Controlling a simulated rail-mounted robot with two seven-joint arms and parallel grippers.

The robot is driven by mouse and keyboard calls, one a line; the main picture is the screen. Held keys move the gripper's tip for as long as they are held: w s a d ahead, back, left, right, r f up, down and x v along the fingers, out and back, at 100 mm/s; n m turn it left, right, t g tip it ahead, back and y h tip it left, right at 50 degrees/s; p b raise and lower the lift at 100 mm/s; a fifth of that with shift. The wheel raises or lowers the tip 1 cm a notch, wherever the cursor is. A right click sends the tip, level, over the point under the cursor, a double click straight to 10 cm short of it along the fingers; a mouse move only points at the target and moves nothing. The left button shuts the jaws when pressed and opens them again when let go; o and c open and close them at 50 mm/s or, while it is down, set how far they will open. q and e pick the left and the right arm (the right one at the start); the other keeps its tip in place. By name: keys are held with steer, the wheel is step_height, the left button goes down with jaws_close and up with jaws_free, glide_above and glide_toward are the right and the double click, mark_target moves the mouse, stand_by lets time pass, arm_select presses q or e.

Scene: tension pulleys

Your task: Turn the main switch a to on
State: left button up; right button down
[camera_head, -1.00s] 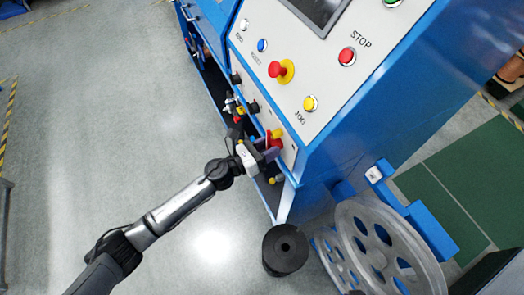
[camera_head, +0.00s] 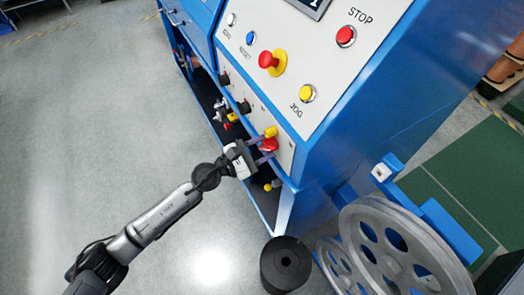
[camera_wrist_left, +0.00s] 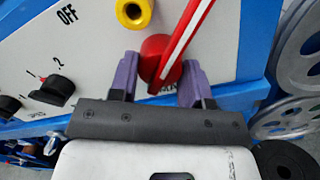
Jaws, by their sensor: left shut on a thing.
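The main switch is a red rotary handle (camera_head: 269,144) low on the blue machine's white front panel. In the left wrist view its round red hub and long red-and-white lever (camera_wrist_left: 186,38) show, the lever slanting up to the right. My left gripper (camera_head: 263,149) is at the switch, with one purple finger on each side of the red hub, shut on it. Those fingers also show in the left wrist view (camera_wrist_left: 160,75). A yellow round part (camera_wrist_left: 133,12) sits just above the hub. My right gripper is not in view.
Black selector knobs (camera_wrist_left: 52,90) are left of the switch. Above are a red emergency button (camera_head: 268,60), a yellow JOG button (camera_head: 307,93) and a red STOP button (camera_head: 346,36). Grey pulley wheels (camera_head: 395,250) and a black cylinder (camera_head: 286,264) stand at lower right. Open floor lies left.

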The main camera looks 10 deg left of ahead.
arm_select(q)
steer(key=shift+m, duration=0.5)
steer(key=o, duration=1)
steer(key=shift+a, duration=0.15)
steer(key=shift+b+v, duration=1.2)
steer(key=shift+v, duration=5.6)
